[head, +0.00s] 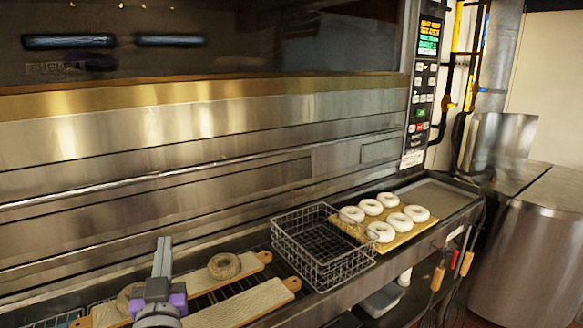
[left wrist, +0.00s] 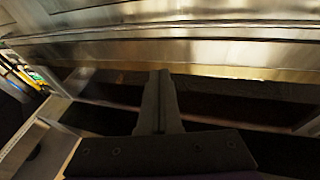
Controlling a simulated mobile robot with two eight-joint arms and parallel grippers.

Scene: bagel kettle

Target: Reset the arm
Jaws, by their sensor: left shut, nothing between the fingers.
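My left gripper (head: 163,257) stands at the lower left of the head view, fingers pointing up and pressed together, with nothing between them. In the left wrist view the shut fingers (left wrist: 159,100) point toward a steel front. In the head view the gripper is in front of the wooden boards and covers part of them. My right gripper is in neither view.
An empty wire basket (head: 322,245) stands right of the boards. Several pale bagels (head: 381,232) lie on a tan board. The oven front (head: 200,130) rises behind. A bare steel tray (head: 437,196) is at right.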

